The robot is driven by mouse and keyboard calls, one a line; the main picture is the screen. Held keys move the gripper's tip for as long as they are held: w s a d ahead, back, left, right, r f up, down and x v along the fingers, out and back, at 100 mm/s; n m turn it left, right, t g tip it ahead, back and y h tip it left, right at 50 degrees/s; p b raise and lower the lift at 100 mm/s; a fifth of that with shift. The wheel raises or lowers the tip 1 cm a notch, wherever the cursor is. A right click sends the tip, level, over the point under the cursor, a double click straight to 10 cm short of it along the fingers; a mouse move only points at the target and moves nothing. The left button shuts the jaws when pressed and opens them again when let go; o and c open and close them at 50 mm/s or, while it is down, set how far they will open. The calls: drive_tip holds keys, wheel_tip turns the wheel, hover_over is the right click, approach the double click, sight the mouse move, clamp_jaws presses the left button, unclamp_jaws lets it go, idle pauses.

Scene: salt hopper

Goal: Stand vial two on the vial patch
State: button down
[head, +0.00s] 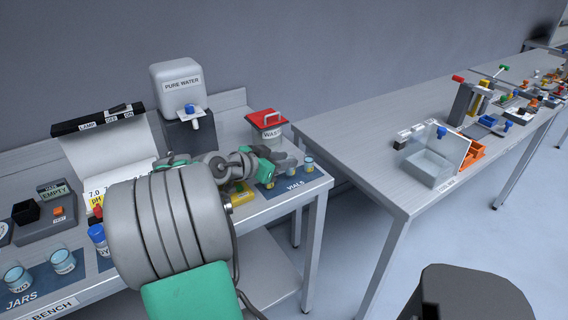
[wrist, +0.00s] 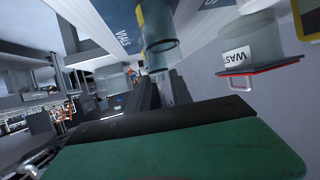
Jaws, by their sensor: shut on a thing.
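The dark blue vial patch (head: 318,182), lettered VIALS, lies at the right end of the bench. A small clear vial (head: 308,164) with a blue band stands at its right side. A clear vial (wrist: 160,45) on the blue patch also shows in the wrist view, which is turned nearly upside down. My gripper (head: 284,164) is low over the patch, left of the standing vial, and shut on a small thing. The held thing is mostly hidden by the jaws, and its number cannot be read.
The waste jar (head: 266,135) with a red lid stands close behind the patch. Jars (head: 62,262) stand at front left. A gap separates the bench from the second table (head: 350,140).

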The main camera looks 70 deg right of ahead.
drive_tip(key=shift+f, duration=0.6)
drive_tip(key=shift+f, duration=0.1)
drive_tip(key=shift+f, duration=0.15)
drive_tip(key=c, duration=1.1)
unclamp_jaws()
drive_tip(key=shift+c, duration=0.2)
drive_tip(key=shift+r, duration=0.35)
drive_tip(key=v, duration=1.2)
drive_tip(key=shift+b, duration=0.45)
drive_tip(key=shift+f, duration=0.1)
